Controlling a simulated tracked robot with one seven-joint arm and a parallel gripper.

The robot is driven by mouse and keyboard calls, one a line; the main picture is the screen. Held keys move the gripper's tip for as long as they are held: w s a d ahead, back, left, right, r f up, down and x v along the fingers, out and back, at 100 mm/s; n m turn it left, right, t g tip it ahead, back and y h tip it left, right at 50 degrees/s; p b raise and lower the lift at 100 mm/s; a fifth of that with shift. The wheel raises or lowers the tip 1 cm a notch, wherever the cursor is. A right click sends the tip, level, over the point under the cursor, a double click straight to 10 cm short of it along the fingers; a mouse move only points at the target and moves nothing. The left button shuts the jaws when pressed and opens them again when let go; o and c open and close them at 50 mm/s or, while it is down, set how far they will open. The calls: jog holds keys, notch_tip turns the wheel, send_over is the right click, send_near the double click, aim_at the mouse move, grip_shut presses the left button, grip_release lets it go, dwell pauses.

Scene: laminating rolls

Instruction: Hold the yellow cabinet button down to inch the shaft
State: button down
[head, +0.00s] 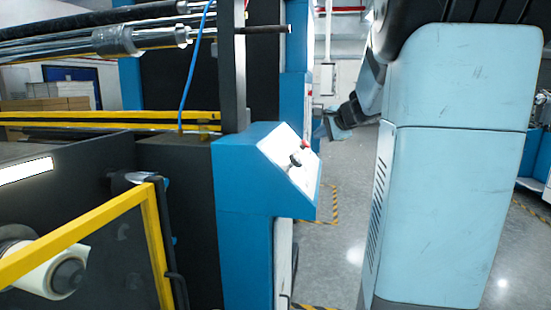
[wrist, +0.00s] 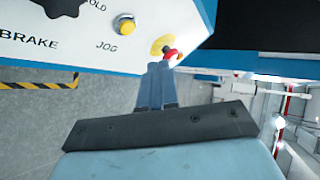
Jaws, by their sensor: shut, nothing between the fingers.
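The yellow button (wrist: 125,25) sits in a metal ring on the white panel face, beside the word JOG. On the same face, a red button on a yellow collar (wrist: 168,50) is to its right and a black knob (wrist: 60,6) is to its left. The blue cabinet (head: 244,165) carries this sloped panel; the yellow button cannot be made out in the head view. My gripper (wrist: 158,67) is shut and empty. In the wrist view its tips overlap the area just below the red button, right of and below the yellow one; contact cannot be told. My gripper (head: 322,131) is right of the panel in the head view.
A yellow guard frame (head: 155,240) and rollers (head: 140,40) stand left of the cabinet. A blue cable (head: 192,70) hangs by a dark post. Grey floor with striped tape (wrist: 35,85) lies open below the panel.

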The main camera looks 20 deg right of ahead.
jog(key=d, duration=0.1)
jog(key=w+d+m, duration=0.1)
jog(key=d, duration=0.1)
jog(key=shift+d+r+h, duration=0.1)
jog(key=shift+h, duration=0.2)
jog(key=shift+w, duration=0.1)
jog(key=shift+w+a+f, duration=0.55)
jog(key=shift+a+f, duration=0.3)
jog(key=shift+f, duration=0.2)
jog(key=shift+w+a+f, duration=0.6)
jog(key=shift+a+f, duration=0.3)
jog(key=shift+f, duration=0.15)
jog(key=shift+w+a+f, duration=0.55)
jog(key=shift+a+f, duration=0.3)
jog(key=shift+f, duration=0.2)
